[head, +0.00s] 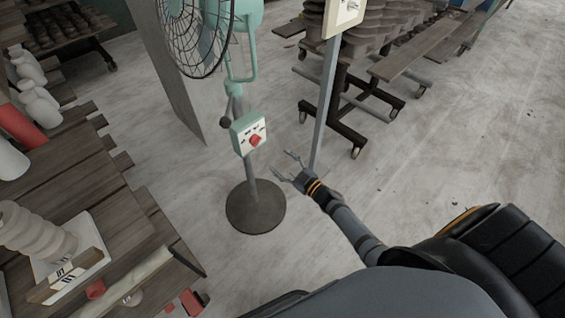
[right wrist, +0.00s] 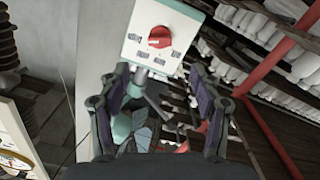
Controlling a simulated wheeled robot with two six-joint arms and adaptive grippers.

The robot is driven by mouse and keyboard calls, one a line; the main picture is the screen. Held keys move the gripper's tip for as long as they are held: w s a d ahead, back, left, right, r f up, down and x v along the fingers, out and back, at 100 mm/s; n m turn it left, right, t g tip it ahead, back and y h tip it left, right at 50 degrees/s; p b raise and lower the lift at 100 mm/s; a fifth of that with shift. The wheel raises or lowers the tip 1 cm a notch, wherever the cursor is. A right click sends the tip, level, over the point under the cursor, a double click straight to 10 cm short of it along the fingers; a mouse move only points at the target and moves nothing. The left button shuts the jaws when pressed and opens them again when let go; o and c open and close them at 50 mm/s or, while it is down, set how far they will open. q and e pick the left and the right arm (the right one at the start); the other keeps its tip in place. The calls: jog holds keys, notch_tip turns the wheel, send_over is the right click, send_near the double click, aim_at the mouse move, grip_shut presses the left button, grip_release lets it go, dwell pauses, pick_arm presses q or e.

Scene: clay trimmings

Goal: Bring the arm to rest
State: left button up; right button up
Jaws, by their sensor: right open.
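My right gripper (head: 288,169) is open and empty in the head view, held out in the air to the right of a standing fan's pole. In the right wrist view its two fingers (right wrist: 170,105) are spread, with nothing between them in their grasp. The fan's control box (head: 249,132), white-faced with a red knob, shows beyond the fingertips. In the right wrist view the box (right wrist: 152,45) and its red knob (right wrist: 160,37) are above the fingers and look apart from them. My left gripper is not in view.
The fan's round base (head: 255,207) stands on the floor, with its caged head (head: 193,35) above. A wooden table (head: 110,215) with white vessels is at left. A second pole (head: 325,100) and wheeled racks (head: 350,125) stand behind. Floor at right is clear.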

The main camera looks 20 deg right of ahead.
jog(key=s+d+f+m+g+h+p, duration=0.3)
jog(key=s+f, duration=0.4)
jog(key=f, duration=0.2)
jog(key=s+d+f+m+g+h+p, duration=0.2)
jog(key=s+d+f+g+h+p, duration=0.1)
jog(key=s+f, duration=0.5)
jog(key=s+f+m+g+p, duration=0.1)
jog(key=s+f+g, duration=0.2)
jog(key=s, duration=0.7)
jog(key=s+a+f+m+g+p, duration=0.1)
jog(key=s+f+g, duration=0.2)
jog(key=s, duration=0.7)
jog(key=s+f+g+h+p, duration=0.1)
jog(key=s+f+g+p, duration=0.1)
jog(key=s, duration=0.8)
notch_tip(320, 180, down, 3)
jog(key=shift+s+a+r+m+g, duration=0.2)
jog(key=shift+s+a+m+g, duration=0.2)
jog(key=shift+g, duration=0.5)
